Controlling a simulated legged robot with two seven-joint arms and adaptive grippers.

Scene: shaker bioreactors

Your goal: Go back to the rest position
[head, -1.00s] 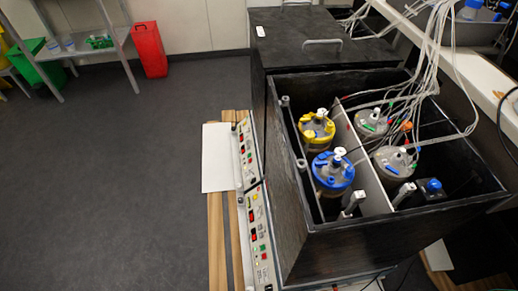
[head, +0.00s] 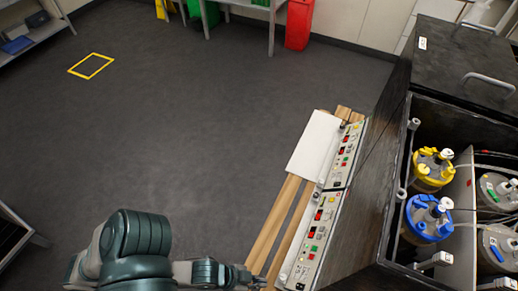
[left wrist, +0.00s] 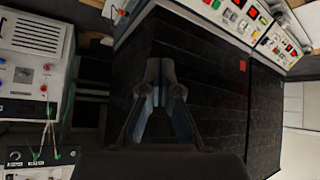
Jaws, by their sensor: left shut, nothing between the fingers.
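My left gripper (head: 256,279) shows at the bottom of the head view, at the end of my green arm, beside the left side of the shaker bioreactor. In the left wrist view my left gripper (left wrist: 164,72) has its fingertips together and holds nothing. It faces the dark front of a cabinet (left wrist: 205,80) with control panels above it. My right gripper does not show. The shaker box (head: 395,250) stands at the right with a yellow-capped vessel (head: 432,170) and a blue-capped vessel (head: 427,219) in it.
The control panels (head: 322,215) run along the box's left side, with wooden strips (head: 275,228) and a white sheet (head: 313,143) next to them. A red bin (head: 299,25) stands at the back. A yellow floor square (head: 91,66) lies at the far left. The grey floor is clear.

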